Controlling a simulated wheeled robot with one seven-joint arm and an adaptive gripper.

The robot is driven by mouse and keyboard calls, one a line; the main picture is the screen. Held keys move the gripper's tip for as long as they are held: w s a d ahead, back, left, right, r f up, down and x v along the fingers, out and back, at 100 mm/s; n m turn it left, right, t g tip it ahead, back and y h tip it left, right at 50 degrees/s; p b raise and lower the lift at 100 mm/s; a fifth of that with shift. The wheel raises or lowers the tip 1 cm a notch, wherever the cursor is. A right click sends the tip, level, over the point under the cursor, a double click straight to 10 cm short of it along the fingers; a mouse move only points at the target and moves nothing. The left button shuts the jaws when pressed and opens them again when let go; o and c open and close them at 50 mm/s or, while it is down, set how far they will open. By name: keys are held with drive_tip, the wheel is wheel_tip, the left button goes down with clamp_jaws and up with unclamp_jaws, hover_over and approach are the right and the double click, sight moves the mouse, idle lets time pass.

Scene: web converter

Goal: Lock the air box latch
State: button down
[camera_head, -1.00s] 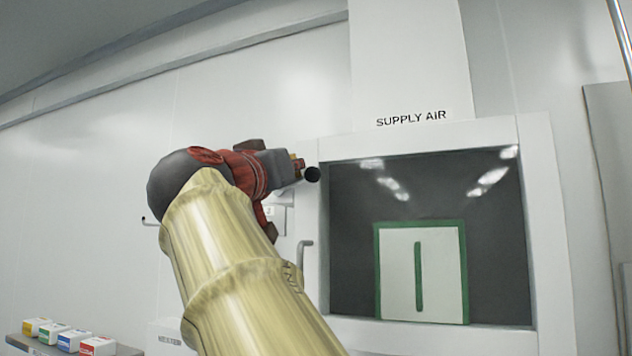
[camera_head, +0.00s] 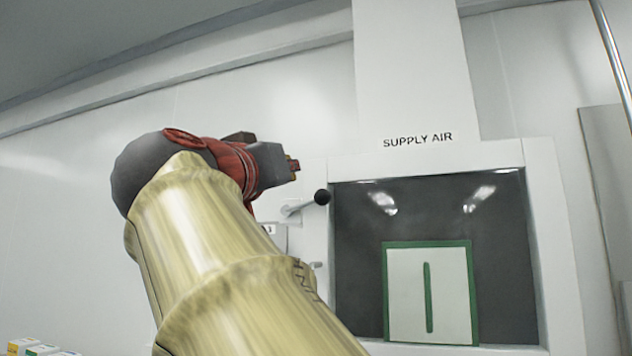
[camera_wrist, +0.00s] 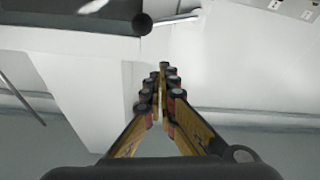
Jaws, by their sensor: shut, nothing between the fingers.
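The air box latch is a lever (camera_head: 298,208) with a black ball knob (camera_head: 321,197), at the left edge of the air box door frame (camera_head: 535,165). The lever slopes slightly up to the right, its knob overlapping the frame edge. My gripper (camera_head: 294,168) is shut and empty, up and left of the knob and apart from it in the head view. In the wrist view my closed fingers (camera_wrist: 164,80) show with clear space between them and the knob (camera_wrist: 142,24); the lever rod (camera_wrist: 176,20) runs right from it. My arm hides the lower left of the box.
The dark door window (camera_head: 360,270) holds a green-framed white panel (camera_head: 405,300). A door handle (camera_head: 318,266) is partly hidden behind my arm. Small boxes (camera_head: 25,346) sit at the lower left. A metal pole (camera_head: 612,50) stands at the upper right.

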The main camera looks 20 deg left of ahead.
drive_tip(key=v, duration=0.3)
drive_tip(key=shift+s+a+f, duration=0.15)
drive_tip(key=shift+s+f, duration=0.05)
drive_tip(key=shift+s, duration=0.05)
idle(0.4)
